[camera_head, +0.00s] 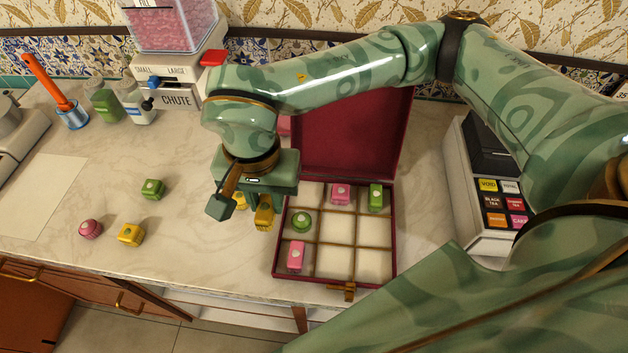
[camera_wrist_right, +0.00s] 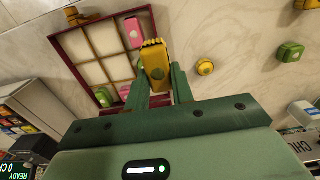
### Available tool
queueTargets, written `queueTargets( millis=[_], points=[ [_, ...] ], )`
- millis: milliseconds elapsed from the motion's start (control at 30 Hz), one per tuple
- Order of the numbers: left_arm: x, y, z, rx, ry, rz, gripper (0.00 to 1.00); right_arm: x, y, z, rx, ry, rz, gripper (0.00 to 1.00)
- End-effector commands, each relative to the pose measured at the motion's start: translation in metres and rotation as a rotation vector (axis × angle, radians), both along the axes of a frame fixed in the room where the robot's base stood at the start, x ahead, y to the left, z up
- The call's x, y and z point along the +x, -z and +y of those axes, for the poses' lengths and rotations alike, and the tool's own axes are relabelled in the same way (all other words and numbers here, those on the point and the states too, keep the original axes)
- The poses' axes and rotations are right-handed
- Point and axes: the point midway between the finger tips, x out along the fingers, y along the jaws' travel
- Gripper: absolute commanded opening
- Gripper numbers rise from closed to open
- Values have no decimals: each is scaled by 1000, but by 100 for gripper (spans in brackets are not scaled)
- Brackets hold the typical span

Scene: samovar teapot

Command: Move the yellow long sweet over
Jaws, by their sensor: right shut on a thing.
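My right gripper (camera_head: 243,208) is shut on the yellow long sweet (camera_head: 264,217), just left of the open dark red box (camera_head: 335,280). In the right wrist view the yellow long sweet (camera_wrist_right: 155,66) sits between the two fingers (camera_wrist_right: 160,85) and overlaps the box's edge in the picture. Its height above the counter is hard to tell. The box has a gold grid of compartments. Pink long sweets (camera_head: 340,194) and (camera_head: 296,256) are in the back middle and front left ones. A green long sweet (camera_head: 376,197) is back right, a green round one (camera_head: 301,221) middle left. My left gripper is not in view.
A yellow round sweet (camera_wrist_right: 205,67) stands on the counter beside the gripper. Green (camera_head: 152,189), pink round (camera_head: 90,229) and yellow (camera_head: 130,234) sweets stand farther left. A chute dispenser (camera_head: 178,97) is behind. A till (camera_head: 485,185) stands to the right.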

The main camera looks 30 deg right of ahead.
Motion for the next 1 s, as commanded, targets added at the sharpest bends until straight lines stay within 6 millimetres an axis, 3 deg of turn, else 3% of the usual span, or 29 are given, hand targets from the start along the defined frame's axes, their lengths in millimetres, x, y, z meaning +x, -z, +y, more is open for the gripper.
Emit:
queueTargets(
  millis=[167, 533, 733, 1000],
  points=[
    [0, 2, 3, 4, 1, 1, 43, 11, 10, -17, 0, 22, 3, 2],
    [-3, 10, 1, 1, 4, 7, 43, 51, 43, -78, -1, 20, 3, 2],
    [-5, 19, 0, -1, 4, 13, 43, 65, 76, -98, 0, 17, 5, 2],
    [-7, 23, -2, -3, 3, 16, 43, 74, 92, -110, 0, 14, 1, 2]
  ],
)
